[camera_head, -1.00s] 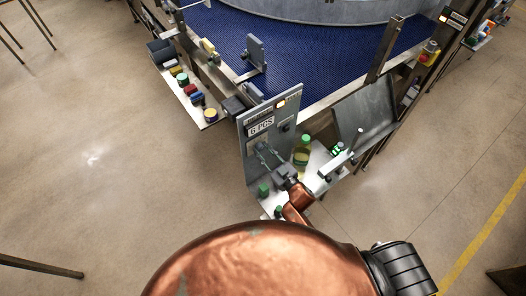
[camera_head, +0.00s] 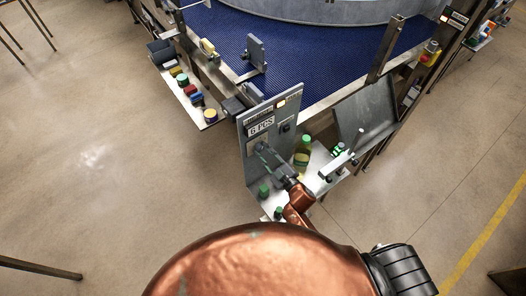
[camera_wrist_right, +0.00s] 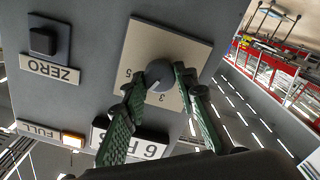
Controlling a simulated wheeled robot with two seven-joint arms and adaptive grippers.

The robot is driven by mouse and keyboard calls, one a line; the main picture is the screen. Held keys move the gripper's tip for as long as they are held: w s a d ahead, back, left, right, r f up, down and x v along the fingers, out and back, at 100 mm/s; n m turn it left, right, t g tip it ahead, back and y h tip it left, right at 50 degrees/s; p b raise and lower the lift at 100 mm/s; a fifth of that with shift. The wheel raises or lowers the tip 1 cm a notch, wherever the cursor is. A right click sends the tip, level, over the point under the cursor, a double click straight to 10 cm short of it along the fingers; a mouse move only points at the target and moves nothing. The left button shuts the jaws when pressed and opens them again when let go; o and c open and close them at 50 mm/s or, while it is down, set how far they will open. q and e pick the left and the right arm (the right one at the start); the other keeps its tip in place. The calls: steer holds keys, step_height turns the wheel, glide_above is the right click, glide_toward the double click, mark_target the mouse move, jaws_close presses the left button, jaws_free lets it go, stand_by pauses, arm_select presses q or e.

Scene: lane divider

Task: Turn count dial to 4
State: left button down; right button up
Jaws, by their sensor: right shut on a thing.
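The count dial is a round grey knob (camera_wrist_right: 161,77) on a cream square plate (camera_wrist_right: 150,42) with numbers, of which 5 and 3 can be read. My right gripper (camera_wrist_right: 158,74) has its green fingers on both sides of the knob, shut on it. The fingers hide part of the plate, so I cannot tell which number the dial points to. In the head view my right gripper (camera_head: 261,148) reaches the upright grey panel (camera_head: 285,108), and the knob is hidden there. My left gripper is not in view.
The wrist view also shows a ZERO button (camera_wrist_right: 43,40) and an orange FULL lamp (camera_wrist_right: 72,139). A green-capped bottle (camera_head: 302,154) stands right of my gripper. A blue conveyor (camera_head: 305,60) lies behind.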

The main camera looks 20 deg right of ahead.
steer(key=o, duration=1.1)
steer(key=shift+o, duration=0.2)
steer(key=v, duration=1.2)
